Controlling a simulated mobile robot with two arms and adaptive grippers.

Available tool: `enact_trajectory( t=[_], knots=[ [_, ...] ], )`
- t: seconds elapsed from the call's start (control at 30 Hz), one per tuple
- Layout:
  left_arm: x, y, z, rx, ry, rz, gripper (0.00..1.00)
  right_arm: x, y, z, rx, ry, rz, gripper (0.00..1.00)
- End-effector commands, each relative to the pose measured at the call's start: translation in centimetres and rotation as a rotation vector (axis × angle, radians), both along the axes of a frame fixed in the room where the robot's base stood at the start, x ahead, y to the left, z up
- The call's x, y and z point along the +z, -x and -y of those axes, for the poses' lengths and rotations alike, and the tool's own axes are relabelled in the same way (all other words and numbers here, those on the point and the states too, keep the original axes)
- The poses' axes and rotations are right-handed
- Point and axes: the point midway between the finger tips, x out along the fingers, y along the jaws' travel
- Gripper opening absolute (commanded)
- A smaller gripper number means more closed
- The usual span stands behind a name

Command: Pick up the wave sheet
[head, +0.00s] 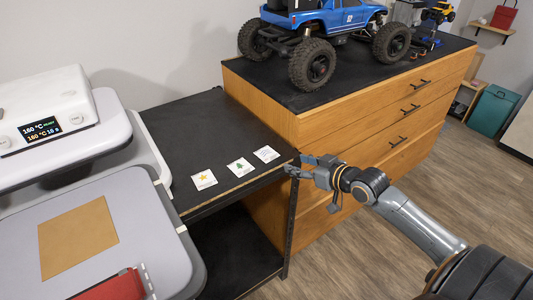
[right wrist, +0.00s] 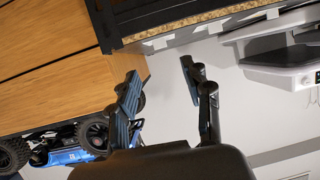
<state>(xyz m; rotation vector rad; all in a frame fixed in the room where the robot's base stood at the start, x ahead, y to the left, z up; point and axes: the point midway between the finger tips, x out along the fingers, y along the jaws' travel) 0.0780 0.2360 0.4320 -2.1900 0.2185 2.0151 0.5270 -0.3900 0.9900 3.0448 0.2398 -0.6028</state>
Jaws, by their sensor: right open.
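Three small white sheets lie in a row on the black shelf top (head: 215,118). The sheet with dark line marks (head: 266,154), which looks like the wave sheet, is the rightmost, near the shelf's front right corner. The star sheet (head: 204,180) is leftmost and the sheet with a green tree-like print (head: 239,167) lies between. My right gripper (head: 299,166) is open and empty beside that corner, just right of the line-marked sheet and apart from it. My left gripper is not in view.
A wooden drawer cabinet (head: 350,118) with a blue crawler (head: 335,18) on top stands right of the shelf. A heat press (head: 50,125) with a tan sheet (head: 78,238) and a red item (head: 112,287) is at left. The floor at right is free.

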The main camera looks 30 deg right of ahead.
Motion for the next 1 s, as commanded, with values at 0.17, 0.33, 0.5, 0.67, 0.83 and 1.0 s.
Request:
enact_trajectory(
  t=[0.17,0.33,0.5,0.67,0.83,1.0],
  knots=[
    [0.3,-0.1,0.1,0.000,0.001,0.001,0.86,-0.9,-2.7,-0.4,-0.001,-0.002,0.003,0.49],
    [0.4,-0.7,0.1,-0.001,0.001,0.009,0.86,-1.5,-3.8,-0.6,0.000,0.001,0.002,0.49],
    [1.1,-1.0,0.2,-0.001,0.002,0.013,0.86,-1.9,-5.2,-0.8,0.000,-0.001,0.002,0.49],
    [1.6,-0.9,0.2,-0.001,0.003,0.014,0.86,-3.0,-7.4,-1.1,-0.001,-0.002,0.003,0.49],
    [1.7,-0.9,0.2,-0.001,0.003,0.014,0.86,-3.6,-8.5,-1.3,0.000,0.002,0.000,0.49],
    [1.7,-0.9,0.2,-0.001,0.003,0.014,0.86,-3.7,-8.5,-1.3,0.000,0.003,0.000,0.49]
  ],
)
